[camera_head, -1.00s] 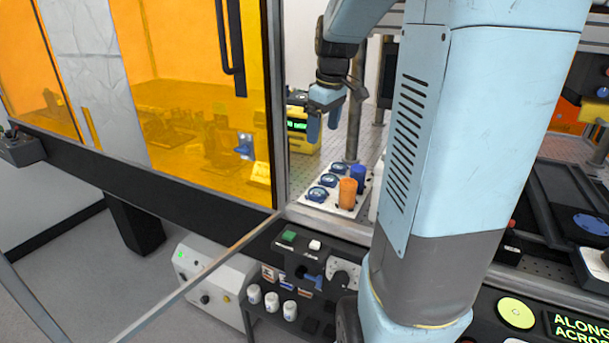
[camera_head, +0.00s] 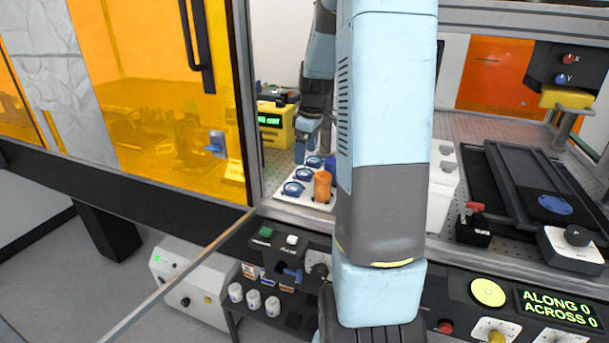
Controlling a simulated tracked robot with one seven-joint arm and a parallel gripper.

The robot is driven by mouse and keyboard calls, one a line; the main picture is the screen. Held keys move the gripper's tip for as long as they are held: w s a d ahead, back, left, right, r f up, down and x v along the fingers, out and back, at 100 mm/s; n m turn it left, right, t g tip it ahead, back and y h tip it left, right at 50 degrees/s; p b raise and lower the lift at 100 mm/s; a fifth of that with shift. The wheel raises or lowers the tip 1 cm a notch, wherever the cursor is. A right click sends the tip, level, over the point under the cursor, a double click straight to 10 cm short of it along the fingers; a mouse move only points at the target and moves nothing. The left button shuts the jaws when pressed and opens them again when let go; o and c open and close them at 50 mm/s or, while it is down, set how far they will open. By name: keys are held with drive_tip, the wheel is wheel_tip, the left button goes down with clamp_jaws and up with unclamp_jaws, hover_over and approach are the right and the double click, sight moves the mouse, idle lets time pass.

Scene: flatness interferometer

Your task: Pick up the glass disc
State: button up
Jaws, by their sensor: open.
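Several round discs with blue rims lie in a white tray (camera_head: 325,206) inside the open bay: a near disc (camera_head: 292,188), a middle disc (camera_head: 303,174) and a far disc (camera_head: 314,162). I cannot tell which one is the glass disc. My gripper (camera_head: 306,150) points down just above the far end of the tray, near the far disc. It is open, with nothing visible between its fingers. The gap between fingertips and discs is hard to judge. My arm hides the tray's right side.
An orange cylinder (camera_head: 322,185) stands in the tray close to the discs, with a blue one partly hidden behind it. A yellow instrument (camera_head: 272,130) is behind left. The orange sliding window (camera_head: 160,110) edges the bay at left. A black slide stage (camera_head: 520,190) is at right.

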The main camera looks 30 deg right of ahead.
sight(304, 171)
drive_tip(key=shift+a+f, duration=0.15)
drive_tip(key=shift+f, duration=1.4)
drive_tip(key=shift+a+f, duration=0.1)
drive_tip(key=shift+f, duration=1.45)
drive_tip(key=c, duration=1.2)
drive_tip(key=shift+o, duration=0.2)
drive_tip(key=shift+w+r, duration=0.1)
drive_tip(key=shift+r, duration=0.05)
drive_tip(key=shift+r, duration=0.25)
wheel_tip(304, 171, up, 3)
drive_tip(key=shift+f, duration=0.2)
drive_tip(key=s+a+r, duration=0.5)
drive_tip(key=s+r, duration=0.4)
drive_tip(key=s, duration=0.4)
drive_tip(key=shift+a+r, duration=0.15)
drive_tip(key=shift+r, duration=0.2)
